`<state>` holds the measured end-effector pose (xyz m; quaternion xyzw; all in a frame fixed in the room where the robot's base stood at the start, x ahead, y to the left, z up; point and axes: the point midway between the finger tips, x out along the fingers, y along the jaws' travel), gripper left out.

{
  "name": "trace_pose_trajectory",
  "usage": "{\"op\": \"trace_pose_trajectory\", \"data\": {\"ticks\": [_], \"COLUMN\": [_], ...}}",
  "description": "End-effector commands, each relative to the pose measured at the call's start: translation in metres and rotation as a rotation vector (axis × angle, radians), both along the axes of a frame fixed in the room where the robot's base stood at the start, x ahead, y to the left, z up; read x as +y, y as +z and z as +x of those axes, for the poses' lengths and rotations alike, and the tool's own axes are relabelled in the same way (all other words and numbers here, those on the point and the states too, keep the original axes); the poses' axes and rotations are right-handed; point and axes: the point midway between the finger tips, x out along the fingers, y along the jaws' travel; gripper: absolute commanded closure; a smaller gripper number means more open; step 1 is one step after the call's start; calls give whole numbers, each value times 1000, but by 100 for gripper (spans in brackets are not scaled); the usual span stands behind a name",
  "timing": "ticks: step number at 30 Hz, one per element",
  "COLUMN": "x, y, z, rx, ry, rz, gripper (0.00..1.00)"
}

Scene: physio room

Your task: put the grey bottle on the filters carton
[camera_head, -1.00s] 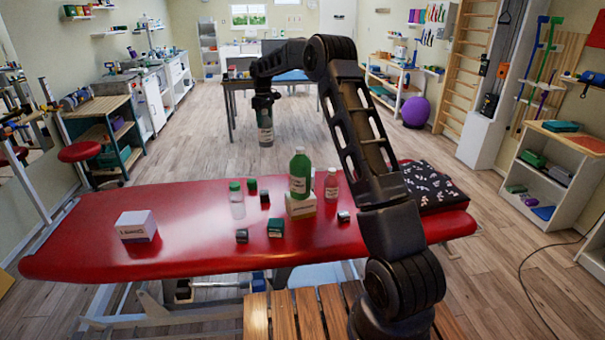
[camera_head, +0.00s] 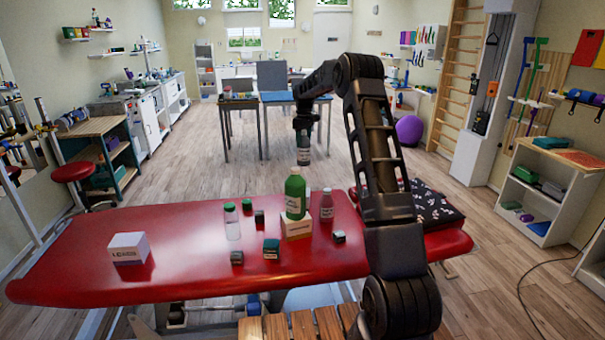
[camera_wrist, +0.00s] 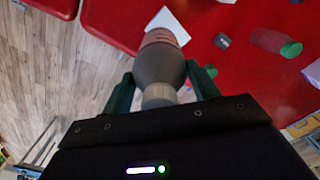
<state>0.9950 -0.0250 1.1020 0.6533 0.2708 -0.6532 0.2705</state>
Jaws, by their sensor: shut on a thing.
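My gripper (camera_head: 303,130) is shut on the grey bottle (camera_head: 304,150), which hangs upright beyond the far edge of the red couch in the head view. In the wrist view the grey bottle (camera_wrist: 158,65) sits between my green fingers, its far end overlapping a white carton (camera_wrist: 170,22). In the head view a white carton (camera_head: 128,250) stands alone on the couch's left part; its lettering looks like "LEADS". Another pale carton (camera_head: 296,229) stands under a green bottle (camera_head: 295,193). I cannot read which one is labelled filters.
The red couch (camera_head: 190,275) also holds a clear green-capped bottle (camera_head: 232,224), a pale bottle (camera_head: 326,207), several small dark blocks including a green one (camera_head: 271,249), and a patterned cushion (camera_head: 432,208). The couch is clear between the left carton and the clear bottle.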

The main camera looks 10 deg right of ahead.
Motion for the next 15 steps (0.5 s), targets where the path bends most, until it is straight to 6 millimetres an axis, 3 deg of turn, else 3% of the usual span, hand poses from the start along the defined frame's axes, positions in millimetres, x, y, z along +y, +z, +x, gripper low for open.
{"op": "trace_pose_trajectory", "data": {"ticks": [9,15], "x": [0,0], "y": [-67,-97], "z": [-1,0], "rx": [3,0], "ry": [0,0], "rz": [0,0], "gripper": [100,100]}}
